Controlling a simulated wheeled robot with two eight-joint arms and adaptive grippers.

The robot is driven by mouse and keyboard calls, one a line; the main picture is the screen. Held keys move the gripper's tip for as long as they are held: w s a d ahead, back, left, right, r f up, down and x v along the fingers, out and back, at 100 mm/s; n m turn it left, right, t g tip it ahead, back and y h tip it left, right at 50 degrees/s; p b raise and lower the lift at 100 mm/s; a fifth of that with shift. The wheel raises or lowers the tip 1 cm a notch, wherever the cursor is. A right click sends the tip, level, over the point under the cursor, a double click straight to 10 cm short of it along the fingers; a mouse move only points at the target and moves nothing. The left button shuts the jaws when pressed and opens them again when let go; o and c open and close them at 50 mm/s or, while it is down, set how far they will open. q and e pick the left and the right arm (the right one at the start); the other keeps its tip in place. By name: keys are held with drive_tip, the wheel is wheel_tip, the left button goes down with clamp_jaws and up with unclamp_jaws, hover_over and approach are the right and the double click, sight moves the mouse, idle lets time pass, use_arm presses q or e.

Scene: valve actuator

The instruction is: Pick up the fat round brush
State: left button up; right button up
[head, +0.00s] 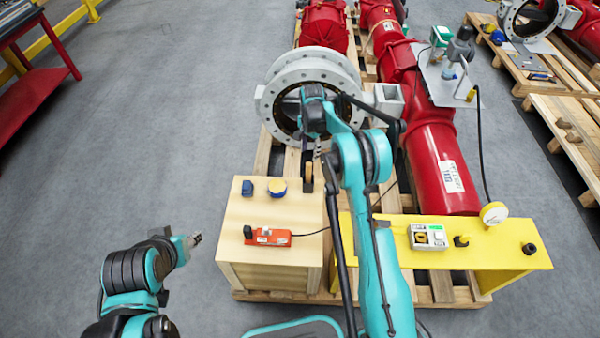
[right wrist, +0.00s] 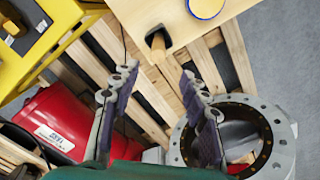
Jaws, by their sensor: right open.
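A brush with a thick tan handle and a dark end (right wrist: 156,40) shows in the right wrist view at the edge of the wooden box. In the head view the brush (head: 308,186) shows at the box's back edge, partly covered by my right gripper. My right gripper (head: 310,158) is above it, pointing down. In the right wrist view my right gripper (right wrist: 158,78) is open, and the tan part of the brush lies toward the gap between the fingertips. Contact cannot be told. My left gripper (head: 195,239) is low on the left, away from the brush; its jaws are too small to judge.
The wooden box (head: 236,215) bears a blue item (head: 247,188), a yellow-topped round item (head: 278,187) and a red power strip (head: 267,237). A yellow bench (head: 490,257) stands to the right. A grey flanged valve (head: 270,95) and red pipes (head: 440,170) lie behind.

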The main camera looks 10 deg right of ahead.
sight(309, 163)
wheel_tip(309, 163, down, 3)
drive_tip(key=shift+s+d+r+b, duration=0.1)
drive_tip(key=shift+b, duration=0.45)
drive_tip(key=f, duration=0.1)
drive_tip(key=f+b, duration=0.1)
drive_tip(key=f, duration=0.1)
drive_tip(key=f+b, duration=0.1)
drive_tip(key=f, duration=0.1)
drive_tip(key=shift+s+a, duration=0.2)
drive_tip(key=shift+a, duration=0.05)
drive_tip(key=shift+r, duration=0.1)
clamp_jaws()
